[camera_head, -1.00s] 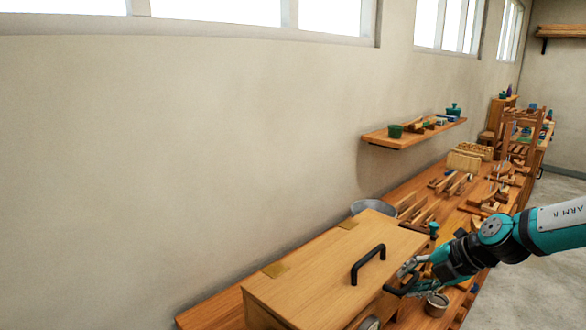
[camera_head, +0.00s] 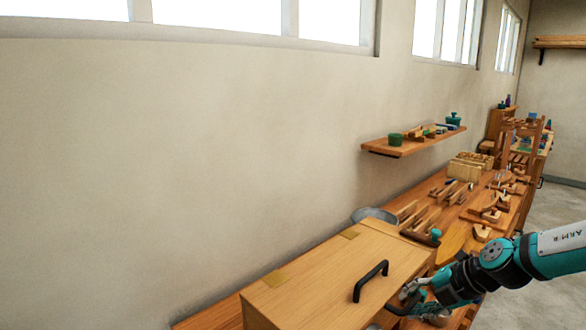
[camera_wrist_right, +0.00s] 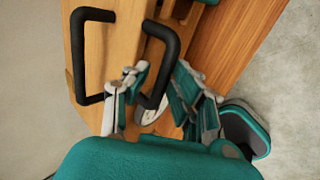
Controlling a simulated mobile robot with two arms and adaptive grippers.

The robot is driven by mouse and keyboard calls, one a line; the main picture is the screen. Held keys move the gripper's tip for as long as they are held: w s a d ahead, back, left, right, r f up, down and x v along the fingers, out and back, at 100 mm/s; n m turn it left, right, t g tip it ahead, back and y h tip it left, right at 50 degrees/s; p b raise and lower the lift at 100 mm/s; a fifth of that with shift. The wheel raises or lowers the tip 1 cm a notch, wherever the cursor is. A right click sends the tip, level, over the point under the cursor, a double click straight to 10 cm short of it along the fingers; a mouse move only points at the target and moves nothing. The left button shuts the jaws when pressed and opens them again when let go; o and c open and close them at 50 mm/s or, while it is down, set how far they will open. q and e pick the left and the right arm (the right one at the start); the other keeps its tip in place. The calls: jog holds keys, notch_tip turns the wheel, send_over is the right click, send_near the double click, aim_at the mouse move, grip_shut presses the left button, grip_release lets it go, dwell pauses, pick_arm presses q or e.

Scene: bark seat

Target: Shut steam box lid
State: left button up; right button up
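The steam box is a pale wooden box at the bottom centre of the head view. Its lid (camera_head: 325,285) lies flat on top, with brass hinges along the wall side and a black handle (camera_head: 370,281) on top. A second black handle (camera_head: 398,308) is on the box's front side. In the right wrist view, the lid handle (camera_wrist_right: 82,55) is at left and the front handle (camera_wrist_right: 168,45) reaches between my gripper's fingers. My right gripper (camera_wrist_right: 155,95) is open around that front handle, fingers apart; I cannot tell whether they touch it. My left gripper is out of view.
The long wooden bench (camera_head: 215,312) runs along the wall, with wooden parts and tools beyond the box. A grey metal bowl (camera_head: 375,215) sits behind the box. A wall shelf (camera_head: 400,148) holds small containers. Open floor (camera_head: 560,215) lies right of the bench.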

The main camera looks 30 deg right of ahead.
jog(key=shift+r, duration=0.1)
jog(key=shift+s+d+r+p, duration=0.1)
jog(key=shift+s+r+p, duration=0.2)
jog(key=shift+r+p, duration=0.4)
jog(key=p+v, duration=0.4)
jog(key=v, duration=0.1)
jog(key=shift+s, duration=0.35)
jog(key=shift+d+f, duration=0.1)
dwell(0.4)
